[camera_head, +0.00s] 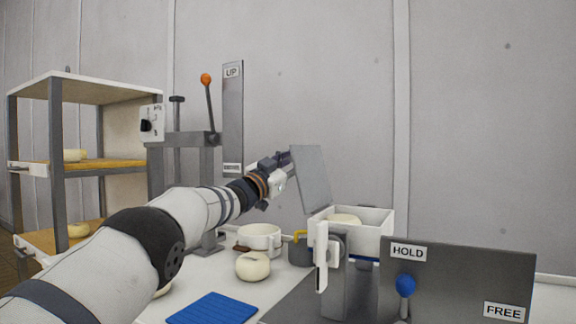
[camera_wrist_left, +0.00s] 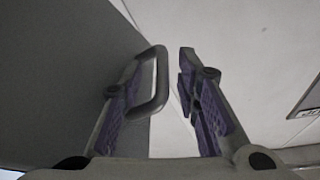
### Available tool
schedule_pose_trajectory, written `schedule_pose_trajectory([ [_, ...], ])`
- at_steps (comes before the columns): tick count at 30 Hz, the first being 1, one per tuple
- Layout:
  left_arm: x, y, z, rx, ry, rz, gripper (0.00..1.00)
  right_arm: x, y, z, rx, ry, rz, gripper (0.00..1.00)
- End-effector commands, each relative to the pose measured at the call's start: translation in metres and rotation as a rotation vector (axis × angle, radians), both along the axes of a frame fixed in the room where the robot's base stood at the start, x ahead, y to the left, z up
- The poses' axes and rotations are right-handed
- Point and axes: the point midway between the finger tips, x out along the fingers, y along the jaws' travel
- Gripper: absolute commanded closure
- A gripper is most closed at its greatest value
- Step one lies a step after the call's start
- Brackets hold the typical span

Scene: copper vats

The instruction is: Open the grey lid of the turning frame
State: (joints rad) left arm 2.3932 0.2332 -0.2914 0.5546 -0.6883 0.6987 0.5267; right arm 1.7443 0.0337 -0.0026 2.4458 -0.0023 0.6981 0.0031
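The grey lid (camera_head: 312,178) of the turning frame stands raised, nearly upright, at the left edge of a white box (camera_head: 372,230) on the frame. The box is open at the top and a pale cheese (camera_head: 344,219) shows inside. My left gripper (camera_head: 283,160) is at the lid's left side, near its top. In the left wrist view the lid (camera_wrist_left: 60,75) fills the left, and its handle (camera_wrist_left: 161,85) lies between the fingers of my left gripper (camera_wrist_left: 168,68). The fingers are apart, with a gap between handle and right finger. My right gripper is out of view.
A grey panel (camera_head: 455,285) with HOLD and FREE labels and a blue-knobbed lever (camera_head: 405,284) stands in front right. A white pot (camera_head: 260,238), a loose cheese (camera_head: 252,266) and a blue mat (camera_head: 212,309) are on the table. A shelf rack (camera_head: 85,90) stands left.

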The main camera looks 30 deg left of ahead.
Motion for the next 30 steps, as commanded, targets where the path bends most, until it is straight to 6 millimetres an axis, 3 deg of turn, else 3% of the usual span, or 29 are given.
schedule_pose_trajectory([
  [8, -0.028, 0.005, -0.008, -0.006, 0.001, 0.0, 0.7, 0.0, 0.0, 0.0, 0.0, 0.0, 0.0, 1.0],
  [21, -0.104, 0.02, -0.035, -0.002, -0.002, 0.001, 0.7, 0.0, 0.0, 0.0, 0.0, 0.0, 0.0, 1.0],
  [30, -0.111, 0.021, -0.038, -0.001, -0.002, 0.001, 0.7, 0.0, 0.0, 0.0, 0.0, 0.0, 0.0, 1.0],
])
